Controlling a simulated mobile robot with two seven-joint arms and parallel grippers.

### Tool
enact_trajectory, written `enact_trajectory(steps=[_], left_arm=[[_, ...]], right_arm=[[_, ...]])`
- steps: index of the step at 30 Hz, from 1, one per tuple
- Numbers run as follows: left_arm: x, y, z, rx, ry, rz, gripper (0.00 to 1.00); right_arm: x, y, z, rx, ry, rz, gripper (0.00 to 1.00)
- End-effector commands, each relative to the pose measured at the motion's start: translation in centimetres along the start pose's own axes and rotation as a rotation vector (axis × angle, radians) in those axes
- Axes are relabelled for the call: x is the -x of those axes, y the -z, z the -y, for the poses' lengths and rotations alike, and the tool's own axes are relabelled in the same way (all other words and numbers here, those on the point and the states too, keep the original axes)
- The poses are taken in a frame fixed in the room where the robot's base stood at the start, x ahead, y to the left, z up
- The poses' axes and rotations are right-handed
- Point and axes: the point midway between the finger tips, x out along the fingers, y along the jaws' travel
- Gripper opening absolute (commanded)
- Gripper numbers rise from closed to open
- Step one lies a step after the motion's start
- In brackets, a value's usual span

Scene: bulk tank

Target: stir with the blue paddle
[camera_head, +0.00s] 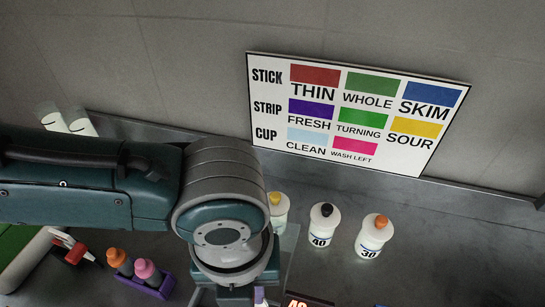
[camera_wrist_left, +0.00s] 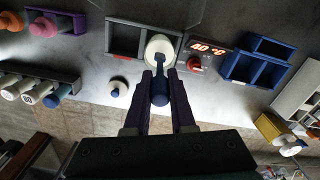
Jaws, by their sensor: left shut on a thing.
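My left gripper (camera_wrist_left: 160,88) shows in the left wrist view with its two dark fingers shut on the blue paddle (camera_wrist_left: 159,97). The paddle's blue shaft reaches from between the fingers to a round white vessel (camera_wrist_left: 152,43) just ahead. Its far end overlaps the vessel's opening; I cannot tell how deep it is. In the head view my left arm crosses from the left and hides the vessel and fingers. My right gripper is in neither view.
A lit 40 °C display (camera_wrist_left: 211,48) and red knob (camera_wrist_left: 195,64) sit beside the vessel. A blue compartment box (camera_wrist_left: 257,66) is right of them. Bottles with a black cap (camera_head: 322,226) and orange cap (camera_head: 373,236) stand below the colour chart (camera_head: 352,110).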

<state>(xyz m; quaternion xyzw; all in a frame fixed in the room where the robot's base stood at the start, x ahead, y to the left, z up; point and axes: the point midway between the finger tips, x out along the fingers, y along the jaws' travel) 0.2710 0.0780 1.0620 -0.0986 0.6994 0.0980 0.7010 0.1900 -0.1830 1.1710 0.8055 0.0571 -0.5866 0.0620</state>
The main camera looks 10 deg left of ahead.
Motion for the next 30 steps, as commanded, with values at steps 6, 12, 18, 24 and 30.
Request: enact_trajectory(steps=[6,12,18,24,30], left_arm=[[2.4,0.0,0.0,0.000,0.000,0.000,0.00],[4.2,0.0,0.0,0.000,0.000,0.000,0.00],[6.0,0.0,0.0,0.000,0.000,0.000,0.00],[7.1,0.0,0.0,0.000,-0.001,0.000,0.00],[6.9,0.0,0.0,0.000,-0.001,0.000,0.00]], right_arm=[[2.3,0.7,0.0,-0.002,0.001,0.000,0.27],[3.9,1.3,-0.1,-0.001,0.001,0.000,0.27],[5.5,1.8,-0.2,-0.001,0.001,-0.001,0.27],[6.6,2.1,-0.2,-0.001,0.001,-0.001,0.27],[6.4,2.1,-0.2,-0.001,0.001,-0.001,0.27]])
